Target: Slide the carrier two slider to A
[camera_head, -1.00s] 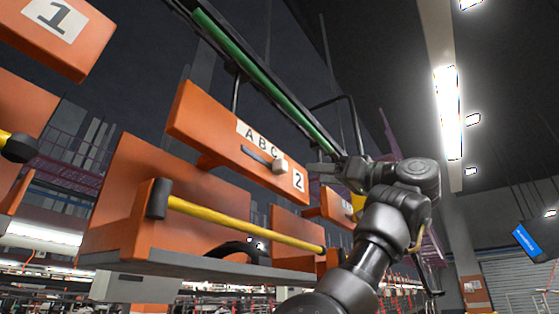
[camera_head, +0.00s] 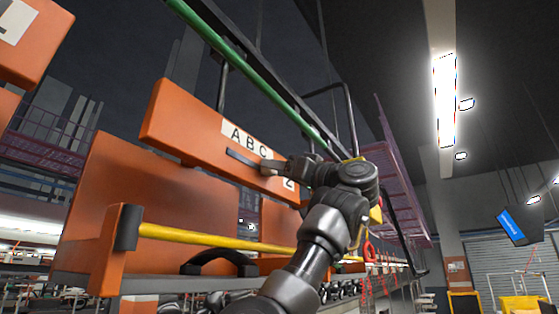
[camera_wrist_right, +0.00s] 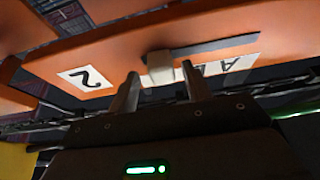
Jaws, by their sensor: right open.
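Carrier two (camera_head: 185,125) is an orange panel hanging from the rail, with a white ABC label (camera_head: 245,137) and a 2 sign partly covered by my arm. Below the letters runs a dark slot (camera_head: 242,157). In the right wrist view the pale slider knob (camera_wrist_right: 159,68) sits at the slot's end toward the 2 (camera_wrist_right: 86,79), away from A (camera_wrist_right: 233,64). My right gripper (camera_head: 272,166) is at this end. Its open fingers (camera_wrist_right: 160,75) stand one on each side of the knob; contact cannot be told. In the head view the gripper mostly hides the knob. My left gripper is out of view.
A green rail (camera_head: 245,77) runs overhead. Below the panel are the orange carrier body and a yellow bar (camera_head: 210,239), close under my right arm. The carrier numbered 1 (camera_head: 30,40) hangs at upper left. A purple lattice structure (camera_head: 395,180) is behind on the right.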

